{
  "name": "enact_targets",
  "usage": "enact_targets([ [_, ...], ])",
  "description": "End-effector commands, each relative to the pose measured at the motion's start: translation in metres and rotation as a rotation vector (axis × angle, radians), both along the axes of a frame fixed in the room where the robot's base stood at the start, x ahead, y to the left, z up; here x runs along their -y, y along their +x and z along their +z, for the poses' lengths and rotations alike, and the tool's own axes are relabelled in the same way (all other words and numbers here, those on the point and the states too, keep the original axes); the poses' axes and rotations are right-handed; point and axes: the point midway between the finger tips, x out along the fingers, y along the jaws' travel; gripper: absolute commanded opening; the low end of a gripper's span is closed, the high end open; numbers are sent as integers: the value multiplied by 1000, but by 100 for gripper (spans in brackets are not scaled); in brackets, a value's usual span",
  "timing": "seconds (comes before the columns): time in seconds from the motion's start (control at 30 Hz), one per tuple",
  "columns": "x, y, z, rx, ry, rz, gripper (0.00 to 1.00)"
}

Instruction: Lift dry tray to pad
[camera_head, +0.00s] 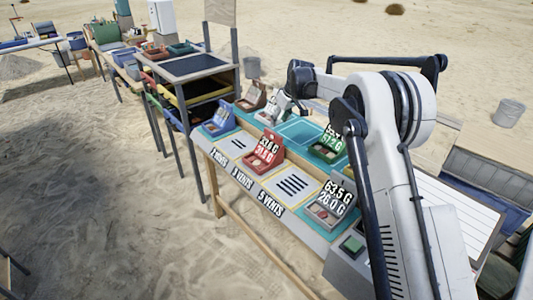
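Several small trays with upright backs stand on the sorting table (228,160): a blue one (219,121), a brown one (251,97), a red one (263,156), a green one (326,147) and a grey one (331,208). No readable mark shows which is the dry tray. Pale pads with dark slots lie along the front, including one (236,146) at left and a yellow-edged one (291,185) labelled 5 VENTS. My gripper (277,112) is low over the table's back, beside a small pale tray (265,117). Its fingers are too small to read, and contact cannot be told.
An empty-looking teal basin (300,133) lies right of my gripper. A dark-topped rack (193,66) stands at the table's left end. A small box with a green panel (352,244) is at the right end. My arm covers the right side.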

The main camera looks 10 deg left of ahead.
Motion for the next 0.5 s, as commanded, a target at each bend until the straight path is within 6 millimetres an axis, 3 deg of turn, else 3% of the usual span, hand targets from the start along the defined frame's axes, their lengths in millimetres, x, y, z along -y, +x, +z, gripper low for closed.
enact_targets([
  [0.2,-11,10,-34,0,0,0,35],
  [0.5,-15,15,-51,0,0,0,35],
])
